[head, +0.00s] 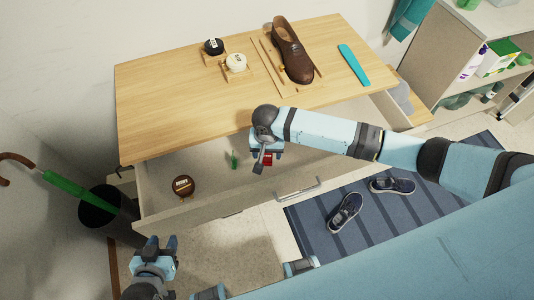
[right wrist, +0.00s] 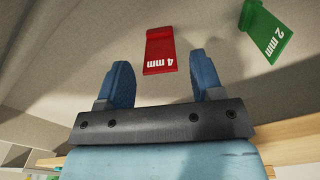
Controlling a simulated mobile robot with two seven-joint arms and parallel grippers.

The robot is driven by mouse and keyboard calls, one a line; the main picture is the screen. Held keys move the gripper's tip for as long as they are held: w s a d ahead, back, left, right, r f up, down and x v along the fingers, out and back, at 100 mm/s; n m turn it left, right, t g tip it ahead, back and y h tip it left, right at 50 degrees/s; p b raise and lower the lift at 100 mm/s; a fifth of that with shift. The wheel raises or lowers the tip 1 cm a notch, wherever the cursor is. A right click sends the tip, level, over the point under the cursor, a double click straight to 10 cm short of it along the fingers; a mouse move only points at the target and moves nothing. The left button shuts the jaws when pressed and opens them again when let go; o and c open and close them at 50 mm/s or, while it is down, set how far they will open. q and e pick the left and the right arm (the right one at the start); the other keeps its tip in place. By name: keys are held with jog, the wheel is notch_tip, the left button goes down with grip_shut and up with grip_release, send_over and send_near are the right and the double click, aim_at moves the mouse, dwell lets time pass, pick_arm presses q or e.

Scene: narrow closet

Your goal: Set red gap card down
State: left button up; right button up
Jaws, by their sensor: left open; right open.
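The red gap card (right wrist: 159,50), marked "4 mm", lies in the open drawer (head: 153,203), and a bit of it shows in the head view (head: 268,160). My right gripper (right wrist: 164,70) is open over the drawer. In the right wrist view the card is just ahead of and partly between its fingertips, with clear space on both sides. A green gap card (right wrist: 267,32), marked "2 mm", lies to the right of it there and left of the gripper in the head view (head: 234,160). My left gripper (head: 160,249) is open and empty, in front of the drawer.
A round brown tin (head: 184,185) is in the drawer's left part. The tabletop (head: 170,95) holds a brown shoe (head: 291,52), two small jars and a turquoise strip (head: 354,65). A dark bin (head: 108,211) with an umbrella stands left. Sneakers (head: 345,212) lie on the striped rug.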

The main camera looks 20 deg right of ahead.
aim_at(267, 163)
notch_tip(267, 163, up, 10)
jog(key=shift+r, duration=0.2)
dwell(0.5)
jog(key=s+a+n+y, duration=0.1)
jog(key=s, duration=0.2)
jog(key=s+n+t+y, duration=0.1)
jog(key=s, duration=0.3)
jog(key=s+a+n+y, duration=0.1)
jog(key=s+n, duration=0.1)
jog(key=s, duration=0.1)
jog(key=shift+s+a+r+t, duration=0.25)
jog(key=shift+a+r+t, duration=0.05)
jog(key=shift+a+r, duration=0.1)
jog(key=s+d+r+n+t+h, duration=0.2)
jog(key=s+d+r+h, duration=0.1)
jog(key=s+d, duration=1.05)
jog(key=w+a+f+n+t+y+p, duration=0.1)
jog(key=w+a+f+t+y+p, duration=0.2)
jog(key=w+a+f+t+p, duration=0.2)
notch_tip(267, 163, down, 4)
jog(key=shift+w+a+r+t, duration=0.15)
jog(key=shift+w+t, duration=0.3)
jog(key=shift+t, duration=0.75)
